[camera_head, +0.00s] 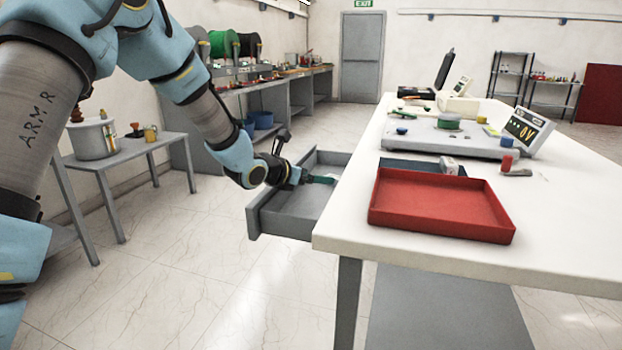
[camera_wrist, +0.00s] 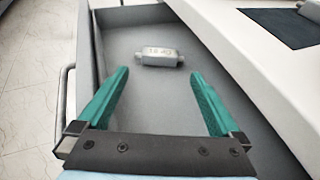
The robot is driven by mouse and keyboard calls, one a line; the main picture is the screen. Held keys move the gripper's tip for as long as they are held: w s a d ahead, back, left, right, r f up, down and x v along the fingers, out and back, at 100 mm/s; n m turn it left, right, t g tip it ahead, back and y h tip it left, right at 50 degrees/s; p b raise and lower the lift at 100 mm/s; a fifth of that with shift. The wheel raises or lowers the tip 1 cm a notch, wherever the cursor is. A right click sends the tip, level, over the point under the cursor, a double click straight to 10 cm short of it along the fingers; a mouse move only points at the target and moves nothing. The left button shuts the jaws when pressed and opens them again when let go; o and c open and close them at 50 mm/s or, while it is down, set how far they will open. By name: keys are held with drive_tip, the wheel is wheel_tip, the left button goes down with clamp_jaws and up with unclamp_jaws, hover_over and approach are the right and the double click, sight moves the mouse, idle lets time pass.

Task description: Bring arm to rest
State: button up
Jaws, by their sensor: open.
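My gripper (camera_head: 318,179) is over the open grey drawer (camera_head: 268,222) at the left end of the white table. In the wrist view my gripper (camera_wrist: 155,95) shows two green fingers spread wide apart with nothing between them. A small grey cylindrical part with dark lettering (camera_wrist: 159,58) lies on the drawer floor beyond the fingertips, apart from them. In the head view I cannot make out that part inside the drawer.
The white table (camera_head: 340,228) carries a red tray (camera_head: 440,200), a dark blue mat (camera_head: 400,165), a grey platform (camera_head: 450,142) and a display reading 0V (camera_head: 526,130). A side table (camera_head: 150,147) with a pot (camera_head: 92,139) stands left. Floor is clear between.

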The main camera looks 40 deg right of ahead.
drive_tip(key=shift+s+a+r, duration=0.1)
drive_tip(key=shift+a+r, duration=0.05)
drive_tip(key=shift+a, duration=0.25)
